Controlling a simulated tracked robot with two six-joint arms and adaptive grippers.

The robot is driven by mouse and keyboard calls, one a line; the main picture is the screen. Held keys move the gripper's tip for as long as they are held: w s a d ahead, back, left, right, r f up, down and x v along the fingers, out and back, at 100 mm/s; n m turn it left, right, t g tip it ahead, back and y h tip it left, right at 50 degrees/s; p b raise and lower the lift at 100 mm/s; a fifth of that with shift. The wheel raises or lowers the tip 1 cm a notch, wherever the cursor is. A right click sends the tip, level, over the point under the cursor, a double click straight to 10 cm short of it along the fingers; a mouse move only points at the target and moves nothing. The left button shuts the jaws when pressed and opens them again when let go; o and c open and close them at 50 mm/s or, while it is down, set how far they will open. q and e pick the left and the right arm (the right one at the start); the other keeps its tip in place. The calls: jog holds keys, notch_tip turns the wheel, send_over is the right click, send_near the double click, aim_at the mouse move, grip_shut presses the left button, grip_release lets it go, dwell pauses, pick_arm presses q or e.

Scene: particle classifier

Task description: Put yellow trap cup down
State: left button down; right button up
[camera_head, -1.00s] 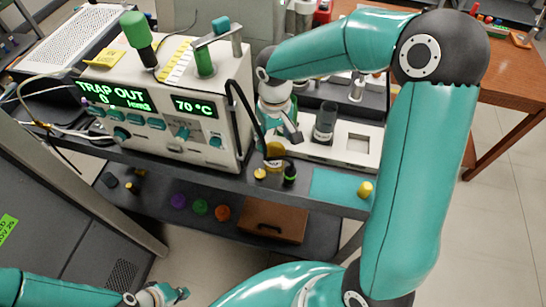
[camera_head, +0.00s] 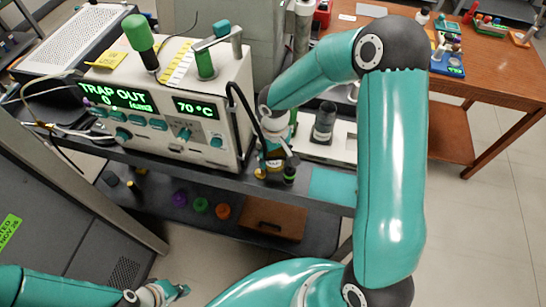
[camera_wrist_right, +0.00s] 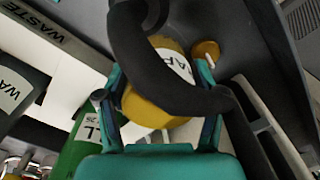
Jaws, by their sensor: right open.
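The yellow trap cup (camera_wrist_right: 146,108), with a white label, is between the two fingers of my right gripper (camera_wrist_right: 158,112) in the right wrist view. The fingers are open around it, and a dark hose crosses in front of the cup. In the head view my right gripper (camera_head: 274,150) is low at the front of the bench, right of the instrument, where the cup is mostly hidden. My left gripper (camera_head: 170,292) is at the bottom left, away from the bench; its finger gap is unclear.
The instrument (camera_head: 165,100) with the TRAP OUT display stands just left. A yellow cap (camera_head: 260,173) and a dark, green-marked vial (camera_head: 290,174) are close to my right gripper. A bare teal mat (camera_head: 332,187) lies to the right. A green bottle (camera_wrist_right: 85,150) shows in the wrist view.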

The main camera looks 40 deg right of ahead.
jog(key=c, duration=0.9)
jog(key=shift+r, duration=0.1)
